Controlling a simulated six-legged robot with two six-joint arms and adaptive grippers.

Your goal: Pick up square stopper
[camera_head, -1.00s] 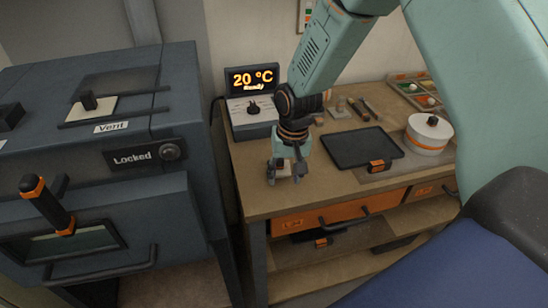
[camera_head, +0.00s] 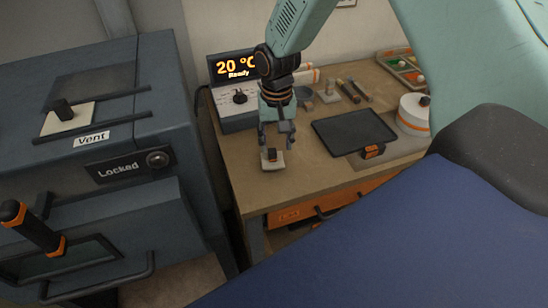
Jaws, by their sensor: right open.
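A small pale square piece with a dark knob (camera_head: 272,164), which looks like the square stopper, lies on the wooden table (camera_head: 240,185) near its left front corner. My right gripper (camera_head: 277,142) points down just above it, with its fingers open and apart. The knob sits just below the fingertips, and I see no grip on it. A similar pale square plate with a dark knob (camera_head: 68,118) sits on top of the grey kiln beside the "Vent" label. My left gripper is not in view.
The grey kiln (camera_head: 110,205) marked "Locked" stands to the left. A temperature display (camera_head: 236,66) reading 20 °C is behind the gripper. A dark tray (camera_head: 353,130), a white round container (camera_head: 413,112), tools and a paint tray (camera_head: 403,66) occupy the table's right side.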

